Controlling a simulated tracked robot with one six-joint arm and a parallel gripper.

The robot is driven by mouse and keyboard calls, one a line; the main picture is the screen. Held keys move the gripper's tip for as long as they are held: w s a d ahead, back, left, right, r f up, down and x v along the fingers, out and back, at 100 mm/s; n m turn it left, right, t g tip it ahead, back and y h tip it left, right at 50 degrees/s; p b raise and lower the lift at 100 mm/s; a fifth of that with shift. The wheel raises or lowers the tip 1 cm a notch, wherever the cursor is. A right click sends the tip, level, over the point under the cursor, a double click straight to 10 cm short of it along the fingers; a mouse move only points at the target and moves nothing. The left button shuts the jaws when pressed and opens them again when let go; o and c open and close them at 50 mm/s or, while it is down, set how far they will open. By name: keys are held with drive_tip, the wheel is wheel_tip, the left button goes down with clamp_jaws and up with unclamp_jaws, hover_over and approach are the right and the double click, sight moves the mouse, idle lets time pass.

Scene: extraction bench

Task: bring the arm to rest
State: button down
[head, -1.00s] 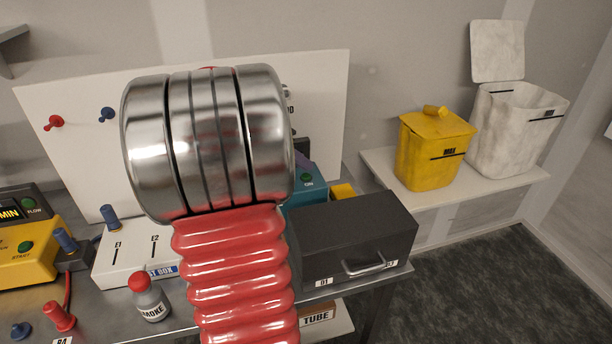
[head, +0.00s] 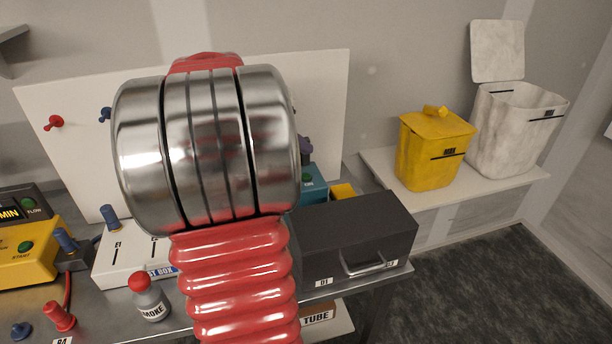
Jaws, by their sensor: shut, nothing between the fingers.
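My arm rises in the middle of the head view, with a red ribbed sleeve (head: 235,275) below a large shiny metal joint (head: 205,150). A red part of my arm (head: 205,62) shows just over the top of the joint. My gripper is not in view; the arm hides what lies behind it. The arm stands in front of the bench and the white back panel (head: 325,90).
A dark drawer box (head: 350,235) stands close right of the arm, its drawer shut. A smoke bottle (head: 150,298) and a white test box (head: 125,255) are at left. A yellow bin (head: 432,160) and an open white bin (head: 510,130) stand on the right shelf.

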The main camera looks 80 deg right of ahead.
idle(0.8)
drive_tip(key=w+a+n+t, duration=0.45)
drive_tip(key=w+a, duration=0.45)
drive_tip(key=a, duration=0.4)
drive_tip(key=w+a+n+t, duration=0.3)
drive_tip(key=w+a+n, duration=0.2)
drive_tip(key=w+a, duration=0.6)
drive_tip(key=s+a+f+n+t+y, duration=0.1)
drive_tip(key=a+f+n+t+y, duration=0.1)
drive_tip(key=a, duration=1.3)
drive_tip(key=s+a+f+n+t+y, duration=0.2)
drive_tip(key=a+n, duration=0.5)
drive_tip(key=a, duration=0.7)
drive_tip(key=shift+s+a+f+t+y, duration=0.2)
drive_tip(key=shift+a+t+y, duration=0.2)
drive_tip(key=shift+y, duration=0.7)
drive_tip(key=shift+d, duration=0.1)
